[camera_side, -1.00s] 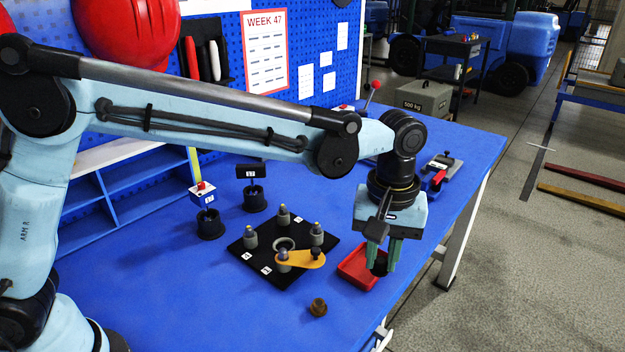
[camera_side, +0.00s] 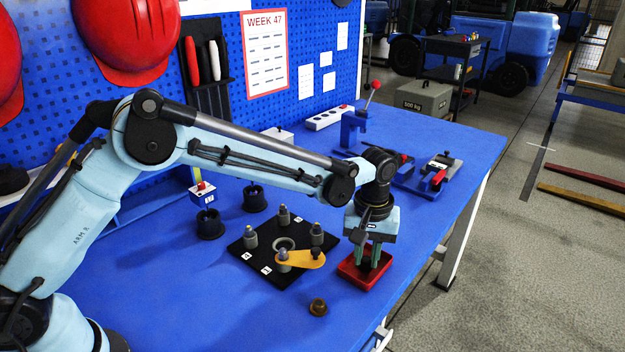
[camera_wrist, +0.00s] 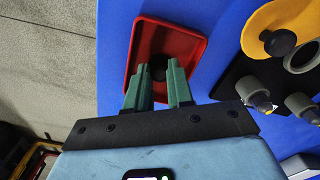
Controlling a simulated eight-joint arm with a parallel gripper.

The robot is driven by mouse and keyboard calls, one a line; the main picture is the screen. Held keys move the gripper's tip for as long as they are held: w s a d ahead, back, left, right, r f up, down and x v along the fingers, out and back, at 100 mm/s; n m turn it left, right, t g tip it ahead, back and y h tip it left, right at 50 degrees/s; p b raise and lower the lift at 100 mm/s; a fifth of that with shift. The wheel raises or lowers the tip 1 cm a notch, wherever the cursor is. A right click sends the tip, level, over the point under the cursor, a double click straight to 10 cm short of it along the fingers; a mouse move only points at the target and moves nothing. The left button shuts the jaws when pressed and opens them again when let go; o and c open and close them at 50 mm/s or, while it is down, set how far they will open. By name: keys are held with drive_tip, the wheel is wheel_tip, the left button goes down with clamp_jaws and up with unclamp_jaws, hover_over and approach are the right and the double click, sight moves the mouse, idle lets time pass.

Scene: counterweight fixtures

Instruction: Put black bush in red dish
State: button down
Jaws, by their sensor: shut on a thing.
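My gripper (camera_side: 375,260) points down over the red dish (camera_side: 350,273), with its green fingers closed around a dark piece. In the wrist view this black bush (camera_wrist: 160,68) shows as a dark round shape between the fingertips (camera_wrist: 162,75), over the red dish (camera_wrist: 184,35). The fingers hide much of the bush. In the side view they hide most of it, and I cannot tell whether it touches the dish floor. The shallow red dish sits on the blue table near its front right edge.
A black plate (camera_side: 249,262) with several grey posts and a yellow arm (camera_side: 302,259) stands left of the dish. A brown bush (camera_side: 318,307) lies in front. Black cups (camera_side: 210,225) stand farther left. Clamps (camera_side: 440,170) are behind, to the right.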

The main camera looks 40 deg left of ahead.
sight(366, 259)
drive_tip(key=shift+f, duration=0.15)
drive_tip(key=c, duration=1.3)
unclamp_jaws()
wheel_tip(366, 259, up, 12)
drive_tip(key=f, duration=0.1)
drive_tip(key=s+a+r+m+t, duration=0.1)
drive_tip(key=s+a+r+t, duration=0.1)
drive_tip(key=s+a+r, duration=0.3)
drive_tip(key=shift+s+a+f+m+t, duration=0.55)
drive_tip(key=shift+s+a+m+t, duration=0.25)
drive_tip(key=shift+s+a, duration=1.4)
drive_tip(key=shift+s+a+f+m+t, duration=0.6)
drive_tip(key=shift+s+a+t, duration=0.35)
drive_tip(key=shift+s+a, duration=1.2)
drive_tip(key=shift+s+a+f+m+t, duration=0.45)
drive_tip(key=shift+s+a+m+t, duration=0.4)
drive_tip(key=shift+s+a, duration=1.35)
